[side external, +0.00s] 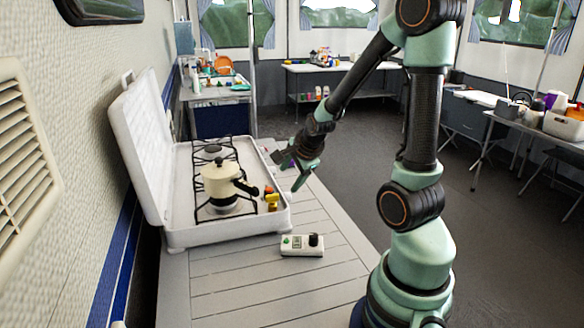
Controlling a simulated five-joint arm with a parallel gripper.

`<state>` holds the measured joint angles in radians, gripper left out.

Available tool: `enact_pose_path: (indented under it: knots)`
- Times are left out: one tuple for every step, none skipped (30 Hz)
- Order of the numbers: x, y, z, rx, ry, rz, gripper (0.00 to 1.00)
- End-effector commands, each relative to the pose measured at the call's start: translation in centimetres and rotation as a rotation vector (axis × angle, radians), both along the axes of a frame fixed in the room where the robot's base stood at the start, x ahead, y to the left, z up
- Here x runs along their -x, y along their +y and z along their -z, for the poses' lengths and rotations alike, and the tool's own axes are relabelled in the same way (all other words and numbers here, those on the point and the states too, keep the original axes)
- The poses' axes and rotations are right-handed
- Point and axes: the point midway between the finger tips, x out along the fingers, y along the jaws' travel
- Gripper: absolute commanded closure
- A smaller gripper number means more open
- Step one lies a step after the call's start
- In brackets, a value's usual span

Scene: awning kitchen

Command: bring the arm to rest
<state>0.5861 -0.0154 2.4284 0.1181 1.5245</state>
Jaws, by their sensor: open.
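My gripper (289,170) hangs in the air to the right of the white camp stove (185,234), above the grey slatted table. Its jaws are open, and I see nothing held between them. The arm reaches down and left from my upright column. A cream pot (217,183) with a dark handle stands on the stove's front burner, apart from my gripper.
The stove lid (138,150) stands open on the left. Small yellow and red items (271,198) sit at the stove's right edge. A white box with a black knob (302,245) lies on the table (262,290). Loaded side tables stand behind and right.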

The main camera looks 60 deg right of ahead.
Motion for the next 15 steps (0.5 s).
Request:
enact_pose_path:
  knots:
    - [-0.6,1.6,-1.2,0.043,0.024,-0.113,0.31]
    - [-0.8,2.7,-1.8,0.071,0.046,-0.19,0.31]
    - [-1.1,4.1,-2.7,0.113,0.075,-0.298,0.31]
    - [-1.2,5.3,-3.3,0.146,0.097,-0.383,0.31]
    - [-1.2,6.4,-3.9,0.178,0.12,-0.467,0.31]
    - [-1.2,7.9,-4.7,0.222,0.146,-0.579,0.31]
    - [-1.1,9.0,-5.3,0.257,0.166,-0.664,0.31]
    - [-1.0,10.1,-5.8,0.291,0.184,-0.748,0.31]
    - [-0.7,11.5,-6.5,0.338,0.207,-0.859,0.31]
    - [-0.5,12.6,-7.1,0.374,0.224,-0.943,0.31]
    - [-0.2,13.7,-7.5,0.41,0.239,-1.026,0.31]
    - [0.3,15.0,-8.2,0.459,0.258,-1.138,0.31]
    - [0.7,16.0,-8.6,0.495,0.271,-1.218,0.31]
    - [1.1,16.8,-9.0,0.531,0.282,-1.295,0.31]
    - [1.7,17.9,-9.5,0.578,0.295,-1.393,0.31]
